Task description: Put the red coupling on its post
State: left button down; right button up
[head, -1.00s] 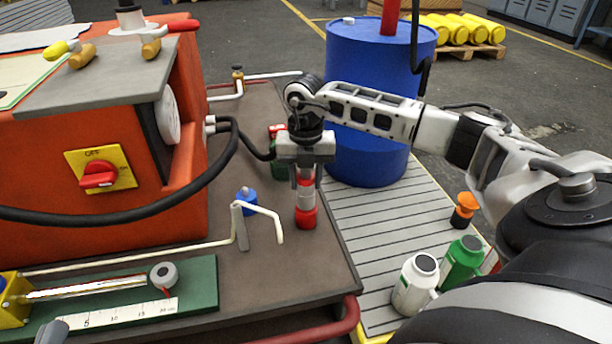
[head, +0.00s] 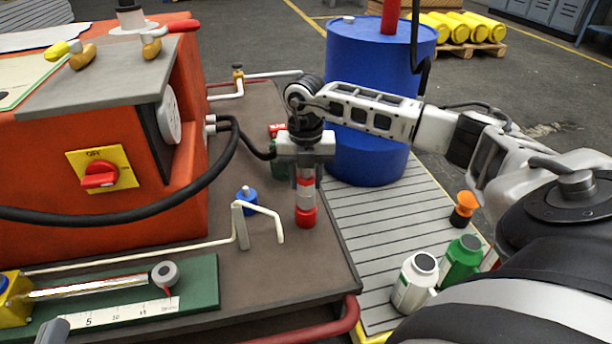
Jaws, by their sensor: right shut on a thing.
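My right gripper (head: 306,180) points straight down over the brown bench top. It is shut around the upper part of a red-and-white banded upright piece, the red coupling (head: 306,217). Red shows between and below the fingers, with a white band in the middle. The lower red end is at or very near the bench top; I cannot tell whether it touches. No separate post can be made out, and anything inside or behind the coupling is hidden.
A blue fitting (head: 246,195) with a white bent pipe and grey lever stands left of the coupling. Green and red parts (head: 277,131) sit behind the gripper. An orange machine (head: 100,210) is at left, a blue drum (head: 375,60) behind. Bottles (head: 414,282) stand right on the slatted platform.

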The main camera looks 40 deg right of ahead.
jog(key=shift+f+b, duration=0.3)
jog(key=shift+f, duration=0.3)
jog(key=o, duration=1)
jog(key=shift+c, duration=0.2)
